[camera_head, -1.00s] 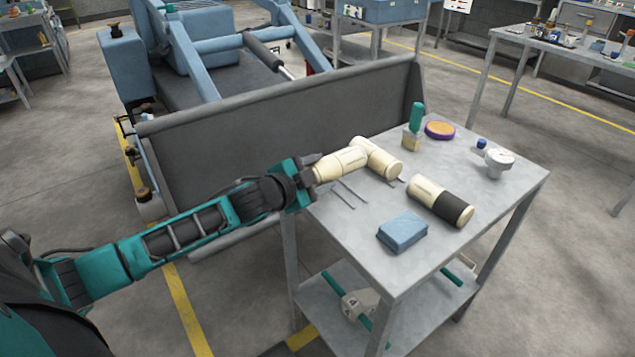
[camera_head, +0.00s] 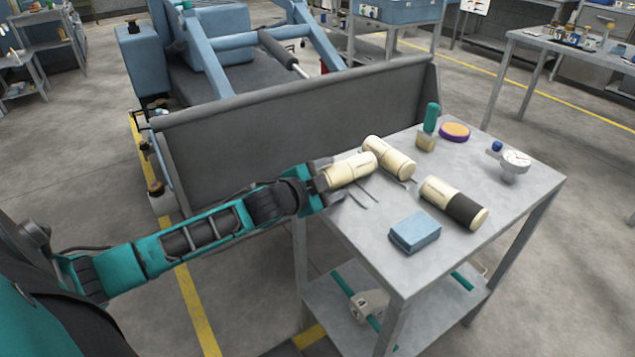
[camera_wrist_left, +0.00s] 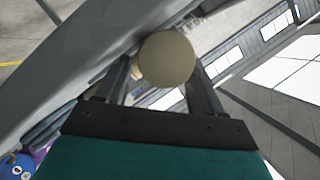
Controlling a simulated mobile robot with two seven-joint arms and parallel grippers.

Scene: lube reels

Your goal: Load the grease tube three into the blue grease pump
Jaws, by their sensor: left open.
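Three cream cylindrical tubes lie on the metal table: one at its left edge (camera_head: 350,169), one just behind it (camera_head: 389,157), and one with a black band (camera_head: 454,202) to the right. Any numbers are too small to read. My left gripper (camera_head: 329,181) is open at the near end of the left-edge tube. In the left wrist view that tube's round end (camera_wrist_left: 166,58) sits between the open fingers. I cannot tell whether they touch it. I cannot make out a blue grease pump for certain. My right gripper is not in view.
A teal-handled tool (camera_head: 370,304) lies on the lower shelf. A dark panel (camera_head: 300,120) stands behind my left arm.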

